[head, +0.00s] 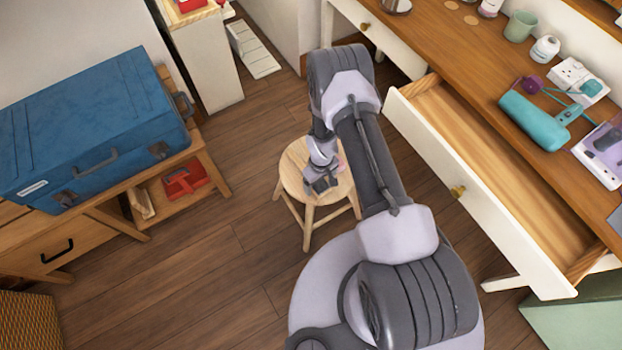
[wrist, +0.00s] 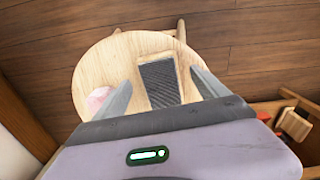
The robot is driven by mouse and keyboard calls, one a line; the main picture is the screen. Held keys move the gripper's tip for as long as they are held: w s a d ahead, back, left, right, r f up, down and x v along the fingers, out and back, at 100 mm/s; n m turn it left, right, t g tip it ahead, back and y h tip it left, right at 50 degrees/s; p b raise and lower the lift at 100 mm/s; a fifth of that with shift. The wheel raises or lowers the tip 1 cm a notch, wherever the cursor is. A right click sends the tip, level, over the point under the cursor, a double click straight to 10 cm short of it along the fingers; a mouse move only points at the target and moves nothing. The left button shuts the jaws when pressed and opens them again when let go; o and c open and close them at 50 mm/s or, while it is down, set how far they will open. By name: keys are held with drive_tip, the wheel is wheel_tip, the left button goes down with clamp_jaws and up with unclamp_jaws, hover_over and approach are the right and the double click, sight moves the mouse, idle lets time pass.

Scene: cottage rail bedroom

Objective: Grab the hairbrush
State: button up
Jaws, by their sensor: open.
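A dark grey, finely textured rectangular block with a pale edge (wrist: 160,83) lies on the round wooden stool (wrist: 98,58). It may be the hairbrush, but I see no clear handle and cannot tell for sure. My gripper (head: 322,186) is over the stool seat (head: 292,168). In the wrist view its two fingers (wrist: 161,82) are spread apart, one on each side of the block, with nothing held. In the head view my gripper and arm hide most of the block.
A pink item (wrist: 98,99) sits on the stool left of the block. An open drawer (head: 480,140) juts from the desk at right. A blue suitcase (head: 90,125) rests on a wooden bench at left. The floor between is clear.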

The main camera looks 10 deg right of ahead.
wheel_tip(320, 180, down, 2)
drive_tip(key=shift+r, duration=0.2)
drive_tip(key=c, duration=1.6)
